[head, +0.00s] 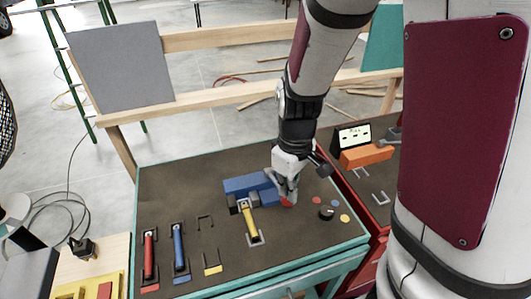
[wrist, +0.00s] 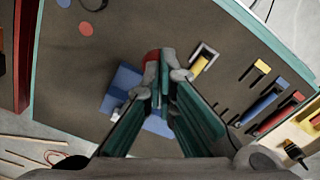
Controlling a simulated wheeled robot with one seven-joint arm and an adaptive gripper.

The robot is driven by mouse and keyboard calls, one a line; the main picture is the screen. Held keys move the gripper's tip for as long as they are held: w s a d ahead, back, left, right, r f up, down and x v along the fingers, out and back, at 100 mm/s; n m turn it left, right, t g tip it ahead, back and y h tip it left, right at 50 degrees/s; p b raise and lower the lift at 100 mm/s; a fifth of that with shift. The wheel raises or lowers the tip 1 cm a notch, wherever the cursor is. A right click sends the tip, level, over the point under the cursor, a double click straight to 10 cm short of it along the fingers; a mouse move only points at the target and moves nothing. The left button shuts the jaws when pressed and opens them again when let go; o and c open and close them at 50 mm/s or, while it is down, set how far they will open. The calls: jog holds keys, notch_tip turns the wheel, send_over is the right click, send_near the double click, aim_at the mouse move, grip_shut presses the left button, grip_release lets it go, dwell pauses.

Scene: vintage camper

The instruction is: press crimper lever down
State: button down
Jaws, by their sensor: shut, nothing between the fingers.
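The crimper appears to be the blue block-shaped device (head: 248,185) on the dark tabletop, with a red end piece (head: 286,203) at its right that looks like the lever's tip. My gripper (head: 289,197) is shut and empty, pointing down right at the red piece. In the wrist view the fingertips of my gripper (wrist: 166,62) are together, and the red piece (wrist: 152,55) shows just beside and behind them. The blue body (wrist: 124,82) is partly hidden by the fingers. I cannot tell whether the fingertips touch the red piece.
A yellow-handled tool (head: 249,222) lies close in front of the blue device. Coloured discs (head: 344,218) and a dark knob (head: 326,213) lie at the right. An orange block (head: 366,156) sits on the red-edged bench beyond.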

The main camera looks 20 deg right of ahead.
notch_tip(320, 180, up, 11)
jog(key=p, duration=0.5)
jog(key=shift+f+p, duration=0.15)
jog(key=shift+p, duration=0.25)
dwell(0.6)
jog(key=s+r+m+t+b, duration=0.2)
jog(key=s+r+m+t, duration=0.3)
jog(key=s+r, duration=0.8)
jog(key=shift+s+r+m+t, duration=0.35)
jog(key=shift+r+m, duration=0.15)
jog(key=shift+r, duration=0.35)
